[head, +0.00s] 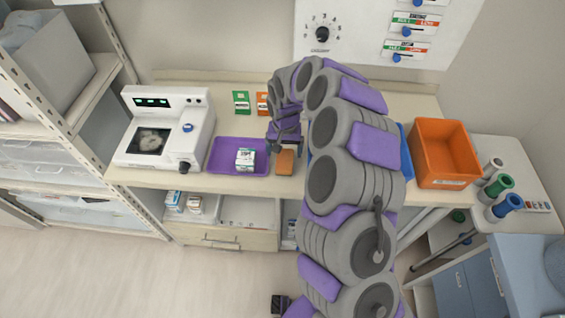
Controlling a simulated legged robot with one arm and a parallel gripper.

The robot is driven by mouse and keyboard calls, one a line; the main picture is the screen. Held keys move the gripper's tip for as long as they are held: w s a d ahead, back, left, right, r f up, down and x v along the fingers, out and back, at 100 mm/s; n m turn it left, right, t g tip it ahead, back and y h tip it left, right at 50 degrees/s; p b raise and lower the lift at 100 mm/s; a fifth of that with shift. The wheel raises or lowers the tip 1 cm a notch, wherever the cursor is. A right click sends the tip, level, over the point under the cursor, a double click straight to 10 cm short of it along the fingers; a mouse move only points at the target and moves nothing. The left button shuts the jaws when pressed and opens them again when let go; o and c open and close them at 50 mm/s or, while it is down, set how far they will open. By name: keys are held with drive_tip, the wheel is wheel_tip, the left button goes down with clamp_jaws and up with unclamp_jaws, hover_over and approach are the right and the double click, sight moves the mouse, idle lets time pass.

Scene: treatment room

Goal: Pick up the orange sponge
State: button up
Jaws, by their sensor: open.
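The orange sponge (285,162) is a small orange block on the pale counter, just right of the purple tray. My gripper (286,150) points down at the sponge from just above and behind it. It is open. Its fingers are small and partly hidden by my arm, so I cannot tell whether they touch the sponge or stand around it.
The purple tray (223,160) holds a white and green box (245,158). A green box (241,101) and an orange box (262,104) stand behind. A white device (160,125) is left, an orange bin (444,150) right. My arm hides a blue container (406,150) partly.

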sight(284, 159)
drive_tip(key=shift+d+f, duration=0.3)
wheel_tip(284, 159, down, 4)
drive_tip(key=shift+a+f+b, duration=0.1)
drive_tip(key=shift+f+b, duration=0.1)
drive_tip(key=shift+b, duration=0.4)
drive_tip(key=shift+a+f, duration=0.1)
drive_tip(key=shift+f, duration=0.15)
drive_tip(key=shift+a, duration=0.25)
drive_tip(key=shift+d+r, duration=0.1)
drive_tip(key=shift+d, duration=0.25)
drive_tip(key=c, duration=0.7)
drive_tip(key=shift+a, duration=0.2)
drive_tip(key=c, duration=0.3)
